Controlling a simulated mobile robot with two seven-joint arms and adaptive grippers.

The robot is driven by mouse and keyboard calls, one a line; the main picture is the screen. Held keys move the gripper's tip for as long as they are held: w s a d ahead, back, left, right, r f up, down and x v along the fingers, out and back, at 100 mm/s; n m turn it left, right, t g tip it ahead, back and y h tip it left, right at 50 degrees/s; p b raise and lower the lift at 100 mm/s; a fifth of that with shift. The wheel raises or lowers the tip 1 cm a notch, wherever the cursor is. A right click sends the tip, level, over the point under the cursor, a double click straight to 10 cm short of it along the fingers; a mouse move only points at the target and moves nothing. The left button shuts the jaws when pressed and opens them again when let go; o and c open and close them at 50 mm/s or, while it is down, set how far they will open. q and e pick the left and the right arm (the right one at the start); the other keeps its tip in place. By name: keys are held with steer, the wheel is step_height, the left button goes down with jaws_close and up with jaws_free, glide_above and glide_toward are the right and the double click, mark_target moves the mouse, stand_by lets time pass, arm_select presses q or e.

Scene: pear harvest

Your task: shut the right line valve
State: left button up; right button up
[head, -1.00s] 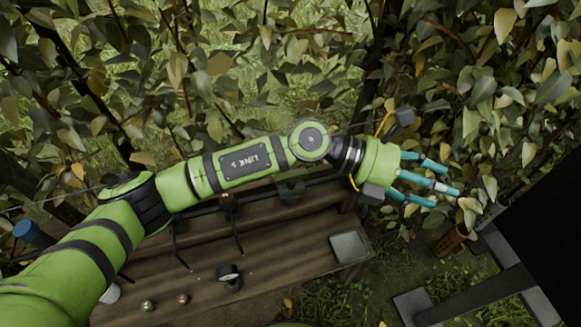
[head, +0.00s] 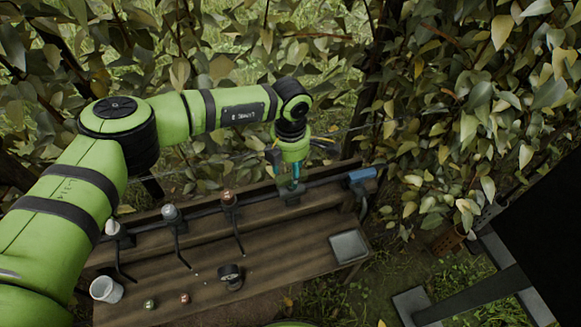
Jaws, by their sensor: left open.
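A dark pipe line (head: 325,183) runs along the back of the wooden bench. A blue cylindrical part (head: 362,173) sits at its right end; I cannot tell for sure whether this is the right line valve or whether it is open. A grey block-like fitting (head: 291,196) is on the line left of it. My left gripper (head: 291,182) points down with open teal fingers, just above or in front of this fitting. I cannot tell whether they touch. The fingers partly hide the fitting. My right gripper is out of view.
White, grey and copper-coloured heads (head: 229,197) with thin drop tubes stand along the line to the left. A white cup (head: 106,289), two small balls, a black round gauge-like object (head: 231,276) and a grey tray (head: 349,246) are on the bench (head: 290,255). Foliage crowds behind.

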arm_select(q)
steer(key=shift+f, duration=0.4)
jaws_close()
